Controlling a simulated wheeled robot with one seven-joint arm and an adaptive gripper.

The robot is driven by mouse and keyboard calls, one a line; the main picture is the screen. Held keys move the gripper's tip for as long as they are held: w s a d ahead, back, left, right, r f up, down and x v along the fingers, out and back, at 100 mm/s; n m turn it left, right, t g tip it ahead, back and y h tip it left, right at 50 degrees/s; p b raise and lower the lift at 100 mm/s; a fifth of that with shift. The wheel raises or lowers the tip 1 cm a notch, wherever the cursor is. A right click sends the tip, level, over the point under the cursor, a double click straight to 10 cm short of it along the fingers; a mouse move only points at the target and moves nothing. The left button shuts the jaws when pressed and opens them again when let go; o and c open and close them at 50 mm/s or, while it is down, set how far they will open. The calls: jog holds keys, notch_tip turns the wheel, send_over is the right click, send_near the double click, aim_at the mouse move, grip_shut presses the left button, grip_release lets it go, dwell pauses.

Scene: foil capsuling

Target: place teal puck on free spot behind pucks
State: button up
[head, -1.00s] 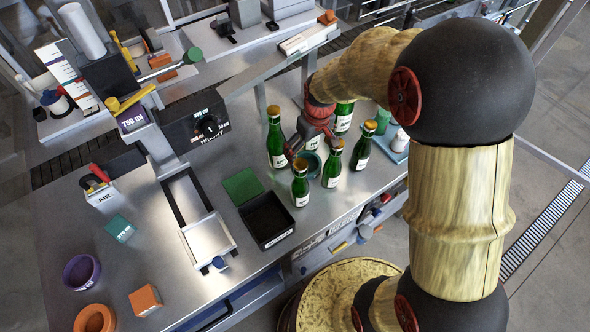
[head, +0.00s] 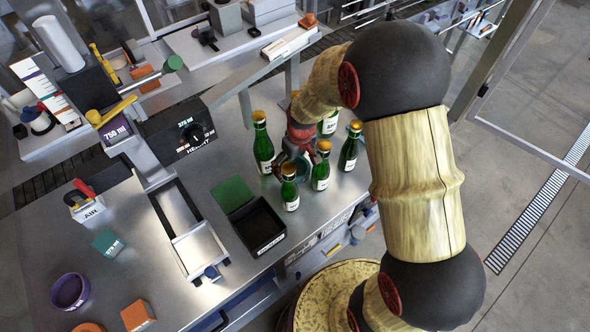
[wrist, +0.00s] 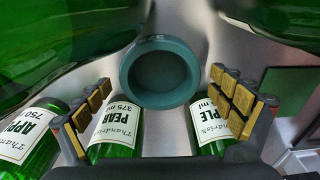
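The teal puck (wrist: 160,72), a round ring with a dark hollow, shows in the wrist view between and just beyond my fingertips. In the head view only a bit of teal (head: 306,160) shows among the green bottles, mostly hidden by my gripper. My gripper (head: 293,160) is low among the bottles. In the wrist view its brass-padded fingers (wrist: 162,95) are spread, with gaps at both sides of the puck. A purple puck (head: 70,291) and an orange puck (head: 89,328), cut by the frame edge, sit at the bench's lower left.
Green bottles (head: 262,146) crowd around my gripper; labelled bottles (wrist: 117,128) lie close to the fingers. A black tray (head: 258,227) stands left of them. A teal block (head: 107,242) and an orange block (head: 137,315) are near the purple puck. Bare bench lies between.

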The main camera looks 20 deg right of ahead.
jog(key=shift+c, duration=1.1)
jog(key=c, duration=1.1)
